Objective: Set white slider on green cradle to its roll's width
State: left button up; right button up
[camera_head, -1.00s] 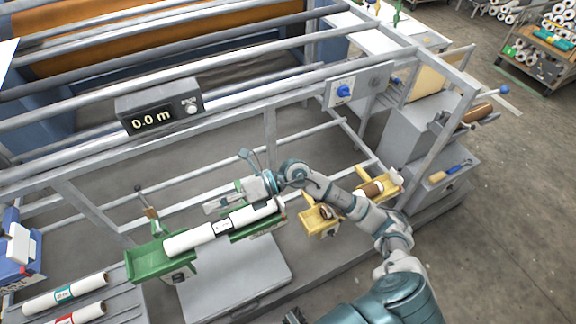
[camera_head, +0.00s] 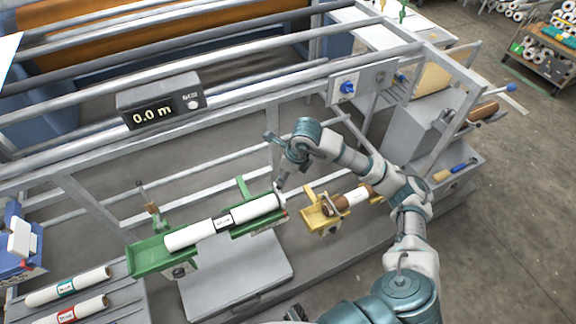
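The green cradle (camera_head: 147,262) holds a white roll (camera_head: 190,236) with a black-and-white label round its middle. The roll lies lengthwise across the cradle's two green parts, and a green upright stands behind the right part. I cannot clearly make out the white slider; a small pale and red detail shows at the cradle's right end, beside the roll's end. My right gripper (camera_head: 281,182) points down just above and behind the roll's right end. It is small and partly hidden by its wrist, so its finger opening is unclear.
A yellow cradle (camera_head: 322,222) with a brown and white roll stands to the right, under my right forearm. Two more white rolls lie at the lower left. A frame rail with a display (camera_head: 160,104) reading 0.0 m runs behind.

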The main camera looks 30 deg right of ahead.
aim_at(279, 187)
jog(key=x, duration=0.9)
jog(key=shift+w+f, duration=0.1)
jog(key=shift+f, duration=0.05)
jog(key=shift+a+f, duration=0.25)
jog(key=shift+f, duration=0.05)
jog(key=shift+d, duration=0.2)
jog(key=shift+c, duration=0.3)
jog(key=shift+d, duration=0.3)
grip_shut()
jog(key=shift+w+a+r, duration=0.1)
jog(key=shift+a, duration=1.05)
jog(key=shift+w+a, duration=0.15)
jog(key=shift+a, duration=1.05)
jog(key=shift+w+a+r, duration=0.1)
jog(key=shift+a, duration=0.8)
